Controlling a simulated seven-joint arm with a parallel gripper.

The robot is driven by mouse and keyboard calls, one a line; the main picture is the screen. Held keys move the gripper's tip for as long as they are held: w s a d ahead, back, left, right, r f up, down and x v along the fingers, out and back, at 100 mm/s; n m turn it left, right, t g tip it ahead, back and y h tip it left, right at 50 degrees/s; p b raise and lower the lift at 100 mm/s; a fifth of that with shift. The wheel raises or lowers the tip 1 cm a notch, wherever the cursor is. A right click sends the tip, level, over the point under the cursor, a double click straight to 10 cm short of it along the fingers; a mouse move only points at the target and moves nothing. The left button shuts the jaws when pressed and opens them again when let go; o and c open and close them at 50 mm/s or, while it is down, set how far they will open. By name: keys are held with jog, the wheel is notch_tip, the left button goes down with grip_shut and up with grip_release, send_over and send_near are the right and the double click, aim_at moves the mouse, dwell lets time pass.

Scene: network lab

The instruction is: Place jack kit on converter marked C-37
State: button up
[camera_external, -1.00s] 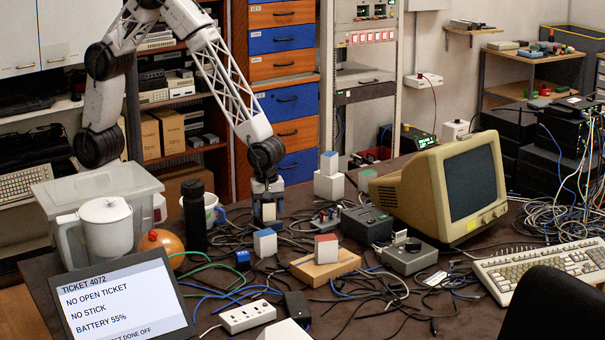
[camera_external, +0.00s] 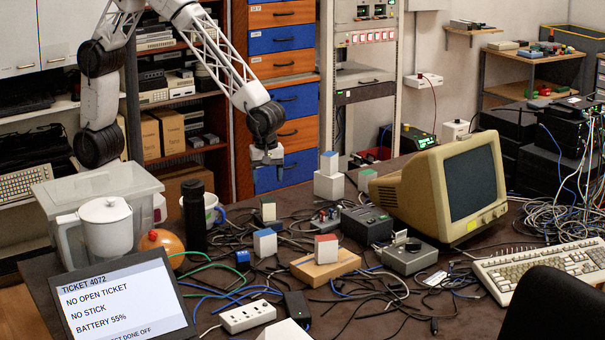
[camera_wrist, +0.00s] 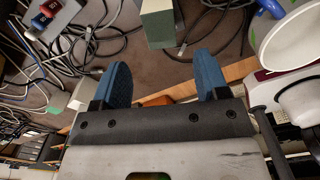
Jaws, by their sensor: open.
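My gripper (camera_external: 267,160) is open and empty in the external view, raised above the back of the table. In the wrist view its two blue fingertips (camera_wrist: 166,82) are wide apart with nothing between them. A grey-green block (camera_wrist: 158,22), apparently the same one, is beyond the fingertips in the wrist view. No C-37 mark is legible, so I cannot tell which thing is the converter or the jack kit.
A dark bottle (camera_external: 194,216) and a mug (camera_external: 214,207) stand left of the cream block. A dark box (camera_external: 366,225), a grey box (camera_external: 408,258) and a monitor (camera_external: 427,190) are to the right. Loose cables cover much of the table. The air around the gripper is clear.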

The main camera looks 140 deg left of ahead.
jog(key=shift+r, duration=0.85)
dwell(0.3)
jog(key=s+d+r+m+t, duration=0.1)
jog(key=s+d+r+m, duration=0.5)
jog(key=d, duration=0.4)
jog(key=s+d+r+m, duration=0.5)
jog(key=d+r+m, duration=0.3)
jog(key=d+r, duration=0.15)
jog(key=s+d+r+m, duration=0.2)
jog(key=s+d+m, duration=0.5)
jog(key=s, duration=0.3)
jog(key=s+d+r+m+t, duration=0.1)
jog(key=s+d+r+m, duration=0.1)
jog(key=s+d+m, duration=0.6)
jog(key=s+m, duration=0.2)
jog(key=s, duration=0.1)
jog(key=shift+s+m+t, duration=0.25)
jog(key=shift+m+t, duration=0.05)
